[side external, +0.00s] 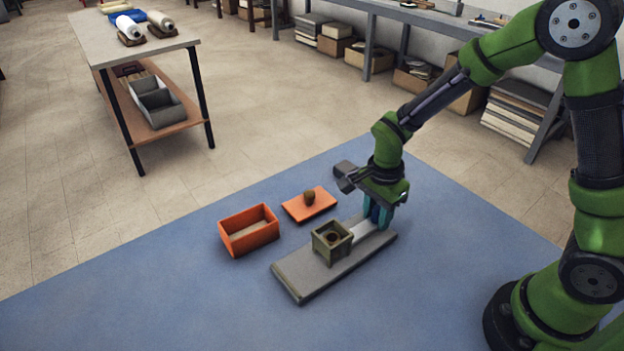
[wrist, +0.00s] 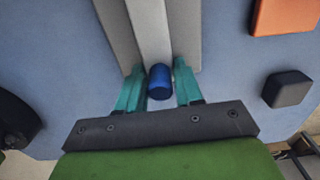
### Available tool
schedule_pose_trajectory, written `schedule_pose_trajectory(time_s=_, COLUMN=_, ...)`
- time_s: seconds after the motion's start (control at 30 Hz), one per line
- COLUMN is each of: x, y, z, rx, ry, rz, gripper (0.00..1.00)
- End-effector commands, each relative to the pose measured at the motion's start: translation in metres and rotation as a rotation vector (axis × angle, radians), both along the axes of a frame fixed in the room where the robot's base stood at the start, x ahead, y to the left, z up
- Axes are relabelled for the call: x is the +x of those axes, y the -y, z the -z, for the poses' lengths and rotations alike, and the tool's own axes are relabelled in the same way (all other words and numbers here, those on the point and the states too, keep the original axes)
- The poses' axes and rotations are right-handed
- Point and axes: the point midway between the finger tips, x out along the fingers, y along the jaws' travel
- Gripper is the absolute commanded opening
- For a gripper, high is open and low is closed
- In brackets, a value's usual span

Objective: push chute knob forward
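The chute is a grey board (side external: 292,281) with a paler strip (side external: 362,236) along it, and it also shows in the wrist view (wrist: 122,30). An olive square box with a round hole (side external: 332,240) stands over the strip at its near part. A blue knob (wrist: 160,82) is at the strip's end closest to my gripper. My gripper (wrist: 160,84) has teal fingers down on both sides of the knob, very close to it. I cannot tell whether they press on it. In the side view my gripper (side external: 379,215) is low at the board's far end.
An open orange box (side external: 248,238) and an orange plate (side external: 299,209) with a brown lump (side external: 309,197) lie left of the board. A dark block (wrist: 287,90) lies right of my gripper in the wrist view. The blue mat (side external: 150,290) is clear at the front left.

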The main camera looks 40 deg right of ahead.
Motion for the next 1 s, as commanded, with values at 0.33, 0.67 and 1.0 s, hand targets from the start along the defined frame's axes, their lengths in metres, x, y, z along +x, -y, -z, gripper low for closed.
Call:
schedule_pose_trajectory(time_s=0.33, x=0.0, y=-0.004, z=0.0, rx=0.0, ry=0.0, rz=-0.002, gripper=0.17)
schedule_pose_trajectory(time_s=0.67, x=0.0, y=-0.021, z=0.0, rx=0.0, ry=0.0, rz=-0.002, gripper=0.17)
schedule_pose_trajectory(time_s=1.0, x=0.001, y=-0.039, z=0.0, rx=0.001, ry=0.001, rz=-0.003, gripper=0.17)
